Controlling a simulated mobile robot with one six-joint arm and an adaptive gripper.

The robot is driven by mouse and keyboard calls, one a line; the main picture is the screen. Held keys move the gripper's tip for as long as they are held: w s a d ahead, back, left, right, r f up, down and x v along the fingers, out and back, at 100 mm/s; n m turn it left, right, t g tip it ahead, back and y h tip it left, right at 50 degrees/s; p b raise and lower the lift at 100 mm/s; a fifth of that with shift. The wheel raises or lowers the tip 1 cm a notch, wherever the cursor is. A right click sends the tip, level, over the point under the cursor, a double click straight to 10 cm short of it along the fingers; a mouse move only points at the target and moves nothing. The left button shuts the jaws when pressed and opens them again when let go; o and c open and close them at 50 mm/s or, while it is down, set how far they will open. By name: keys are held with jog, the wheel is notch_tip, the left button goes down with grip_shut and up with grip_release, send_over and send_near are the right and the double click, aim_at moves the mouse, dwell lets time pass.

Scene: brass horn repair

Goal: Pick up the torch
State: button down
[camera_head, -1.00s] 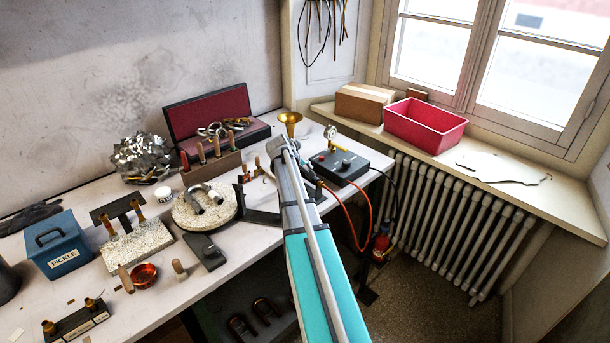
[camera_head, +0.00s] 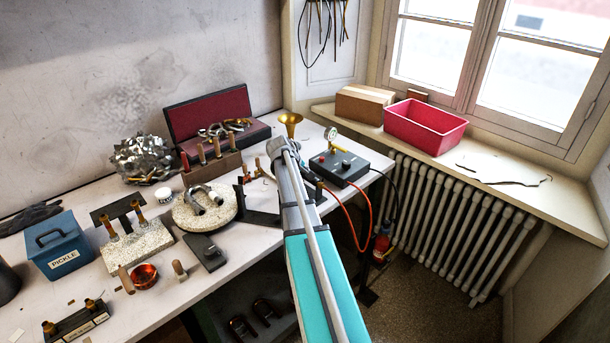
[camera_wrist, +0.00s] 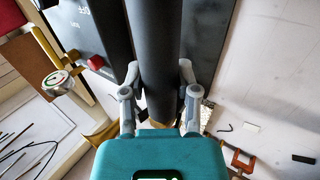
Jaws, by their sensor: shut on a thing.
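In the wrist view my gripper (camera_wrist: 160,72) has its two grey fingers closed on either side of a thick dark cylinder, which looks like the torch's handle (camera_wrist: 154,45). The handle runs from the top edge of that view down between the fingers, and a bit of brass shows beneath it by the gripper body. The torch's far end is out of view. In the head view my arm covers the gripper and most of the torch, beside the black control box (camera_head: 338,167).
A pressure gauge (camera_head: 330,132) stands behind the box, and an orange hose (camera_head: 358,222) hangs over the bench edge. A radiator (camera_head: 450,225) is right.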

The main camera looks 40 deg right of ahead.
jog(key=shift+r, duration=0.2)
notch_tip(320, 180, up, 3)
jog(key=p, duration=0.3)
jog(key=s+a+r+p, duration=0.9)
jog(key=s+p, duration=0.1)
jog(key=shift+s+a+r, duration=0.2)
jog(key=shift+r, duration=0.1)
jog(key=shift+s, duration=0.2)
dwell(0.7)
